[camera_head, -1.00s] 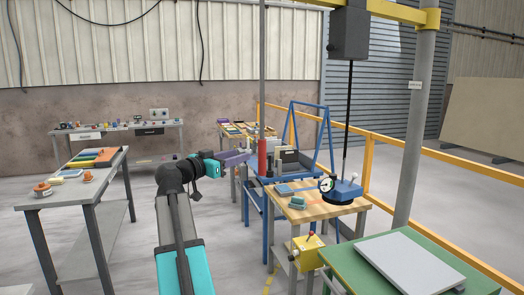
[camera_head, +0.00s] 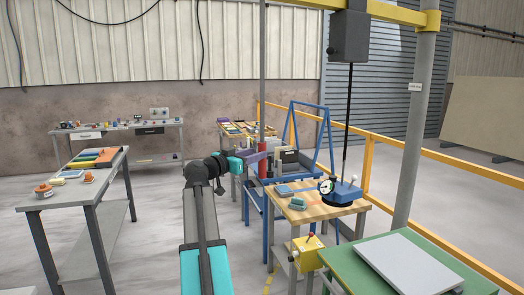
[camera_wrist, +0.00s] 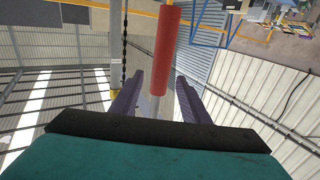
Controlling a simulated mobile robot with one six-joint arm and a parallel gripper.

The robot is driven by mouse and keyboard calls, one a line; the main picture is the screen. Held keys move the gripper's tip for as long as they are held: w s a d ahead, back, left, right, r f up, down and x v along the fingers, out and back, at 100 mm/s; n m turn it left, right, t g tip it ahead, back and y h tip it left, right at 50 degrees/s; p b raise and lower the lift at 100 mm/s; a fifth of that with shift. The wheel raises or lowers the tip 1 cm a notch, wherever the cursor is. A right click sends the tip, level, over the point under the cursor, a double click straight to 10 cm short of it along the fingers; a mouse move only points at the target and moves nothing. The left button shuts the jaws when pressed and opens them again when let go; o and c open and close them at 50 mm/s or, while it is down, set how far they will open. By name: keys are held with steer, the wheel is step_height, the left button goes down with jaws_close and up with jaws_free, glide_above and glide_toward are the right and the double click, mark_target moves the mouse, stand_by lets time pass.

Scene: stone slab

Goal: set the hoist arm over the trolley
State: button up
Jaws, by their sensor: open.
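The hoist arm is a yellow beam (camera_head: 385,10) across the top right. A grey pole hangs from it, ending in a red sleeve (camera_head: 264,173). My gripper (camera_head: 258,156) is open, its purple jaws at the sleeve. In the wrist view the red sleeve (camera_wrist: 166,50) and the grey pole appear between the open jaws (camera_wrist: 158,100); contact cannot be told. A grey hoist box (camera_head: 348,37) carries a black line down to a blue lifter with a gauge (camera_head: 342,191), above or on a wooden table. The blue A-frame trolley (camera_head: 328,135) stands behind that table.
A grey slab (camera_head: 408,261) lies on a green-topped table (camera_head: 345,268) at front right. A grey post (camera_head: 414,130) and yellow railing (camera_head: 440,155) stand at right. A yellow control box (camera_head: 308,253) is on the wooden table's front (camera_head: 325,210).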

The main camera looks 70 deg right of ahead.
steer(key=shift+p+x, duration=0.5)
steer(key=shift+x, duration=2)
jaws_close()
